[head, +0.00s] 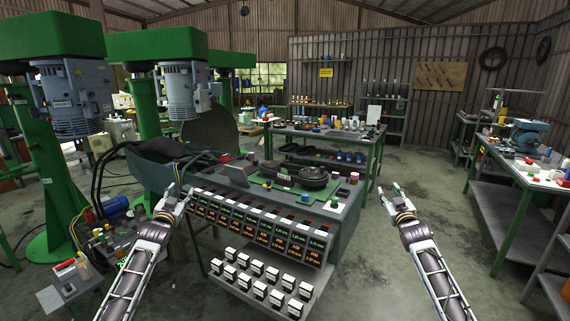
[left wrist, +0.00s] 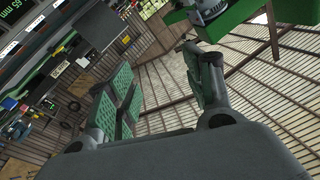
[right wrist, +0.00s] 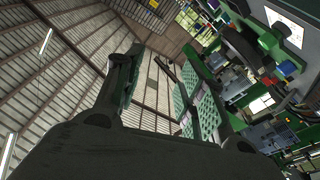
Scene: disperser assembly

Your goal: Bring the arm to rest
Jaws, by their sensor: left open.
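My left gripper (head: 177,194) is raised in front of the left end of the bench with the displays. In the left wrist view its green-padded fingers (left wrist: 160,95) stand apart with nothing between them. My right gripper (head: 399,194) is raised over the floor to the right of that bench. In the right wrist view its fingers (right wrist: 160,90) are also spread, and the gap between them is empty. Both grippers point up and away, and neither appears to touch anything.
The bench (head: 345,220) with a row of lit displays and a black round part (head: 303,175) stands between my arms. Green machines (head: 160,45) stand at the left. A work table (head: 515,180) is at the right. Bare floor (head: 420,165) lies beyond my right gripper.

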